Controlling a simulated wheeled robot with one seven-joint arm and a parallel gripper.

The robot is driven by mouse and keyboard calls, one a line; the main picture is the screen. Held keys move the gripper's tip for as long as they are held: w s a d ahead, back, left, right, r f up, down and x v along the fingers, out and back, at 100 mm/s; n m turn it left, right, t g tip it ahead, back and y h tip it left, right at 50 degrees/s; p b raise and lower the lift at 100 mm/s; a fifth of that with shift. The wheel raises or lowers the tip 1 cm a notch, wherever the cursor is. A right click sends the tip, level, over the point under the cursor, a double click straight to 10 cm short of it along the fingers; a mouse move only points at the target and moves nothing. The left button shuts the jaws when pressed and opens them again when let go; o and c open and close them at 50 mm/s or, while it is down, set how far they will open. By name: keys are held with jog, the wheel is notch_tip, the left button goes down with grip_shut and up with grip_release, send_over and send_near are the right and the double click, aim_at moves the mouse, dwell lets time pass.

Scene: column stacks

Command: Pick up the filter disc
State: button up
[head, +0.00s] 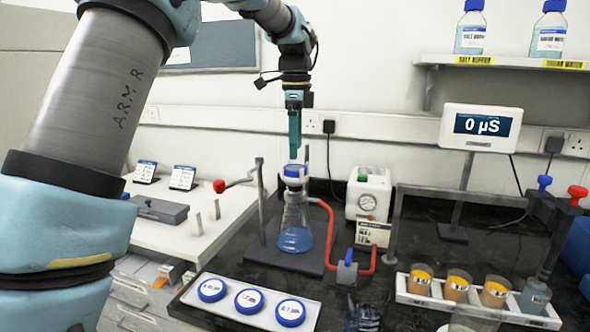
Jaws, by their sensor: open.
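Three round white, blue-rimmed labelled pieces sit on a white tray (232,318) at the front: a left one (211,290), a middle one (249,300) and a right one (290,312). I cannot tell whether one of these is the filter disc. A conical flask (295,228) with blue liquid stands on a dark stand base, with a blue-and-white piece (295,173) on its mouth. My gripper (297,158) is open and points down just above or around that piece. Contact is hard to make out, and the fingers are small in view.
A red hose (328,225) runs from the flask past a blue valve (347,272). A pump with a gauge (367,195) stands behind right. A rack of orange-filled cups (458,287) is at right.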

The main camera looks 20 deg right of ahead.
aim_at(295, 167)
jog(key=shift+a+f+p, duration=0.15)
jog(key=shift+f+p, duration=0.7)
jog(key=shift+f, duration=1.6)
jog(key=c, duration=1.3)
jog(key=shift+r, duration=0.15)
notch_tip(295, 167, up, 10)
jog(key=shift+f+b, duration=0.1)
jog(key=shift+b, duration=1.05)
